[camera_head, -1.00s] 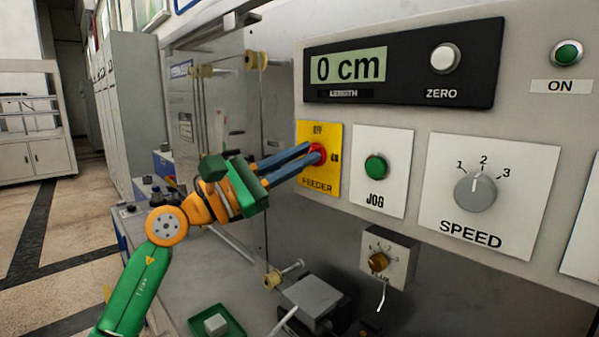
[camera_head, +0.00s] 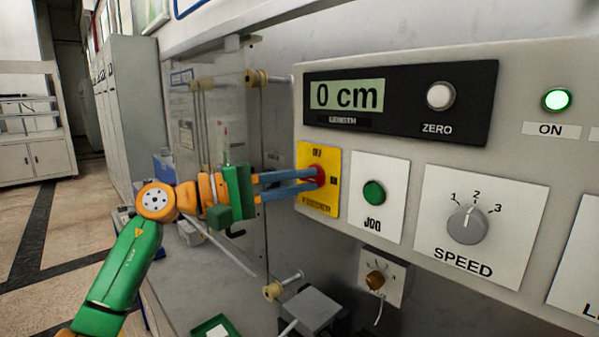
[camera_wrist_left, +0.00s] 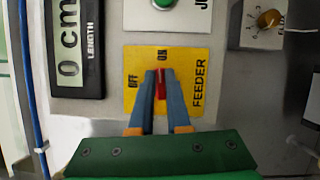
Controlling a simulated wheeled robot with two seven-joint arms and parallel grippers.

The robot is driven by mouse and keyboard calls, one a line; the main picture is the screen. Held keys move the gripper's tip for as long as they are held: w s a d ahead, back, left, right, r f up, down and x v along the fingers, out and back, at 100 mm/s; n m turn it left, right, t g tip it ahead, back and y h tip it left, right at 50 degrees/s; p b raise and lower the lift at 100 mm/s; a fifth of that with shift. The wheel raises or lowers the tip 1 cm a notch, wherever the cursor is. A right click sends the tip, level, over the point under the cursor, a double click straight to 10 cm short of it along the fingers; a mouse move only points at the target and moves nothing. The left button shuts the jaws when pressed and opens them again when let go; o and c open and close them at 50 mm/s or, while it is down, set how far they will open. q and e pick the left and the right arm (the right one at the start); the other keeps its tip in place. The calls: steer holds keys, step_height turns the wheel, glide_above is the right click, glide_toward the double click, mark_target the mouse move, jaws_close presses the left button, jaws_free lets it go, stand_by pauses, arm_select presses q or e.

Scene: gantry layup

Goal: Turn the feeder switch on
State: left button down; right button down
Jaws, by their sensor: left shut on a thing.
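The feeder switch is a red knob (camera_head: 320,176) on a yellow plate (camera_head: 318,205) marked FEEDER, at the left end of the control panel. In the left wrist view the red knob (camera_wrist_left: 160,84) shows between my blue fingers, lined up with the ON mark, with OFF to its left. My left gripper (camera_head: 314,180) is shut on the knob, with one finger on each side. The round ON lamp (camera_head: 557,100) at the panel's upper right glows bright green. My right gripper is not in view.
The panel also carries a 0 cm display (camera_head: 347,95), a ZERO button (camera_head: 440,96), a green JOG button (camera_head: 374,193) and a SPEED dial (camera_head: 467,224). A small knob box (camera_head: 380,278) hangs below. Rollers and a clear sheet stand behind my left arm.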

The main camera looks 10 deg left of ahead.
arm_select(q)
steer(key=shift+r+m+p, duration=0.1)
steer(key=shift+m+p, duration=0.2)
steer(key=shift+m, duration=0.2)
stand_by(0.3)
steer(key=c, duration=0.9)
jaws_free()
steer(key=shift+w, duration=0.1)
steer(key=shift+a+f, duration=0.25)
steer(key=b+v, duration=0.1)
steer(key=v, duration=0.1)
steer(key=b+v, duration=0.1)
steer(key=v, duration=0.1)
steer(key=b+v, duration=0.1)
steer(key=v, duration=0.1)
steer(key=shift+s+a+r, duration=0.25)
steer(key=shift+s+r, duration=0.05)
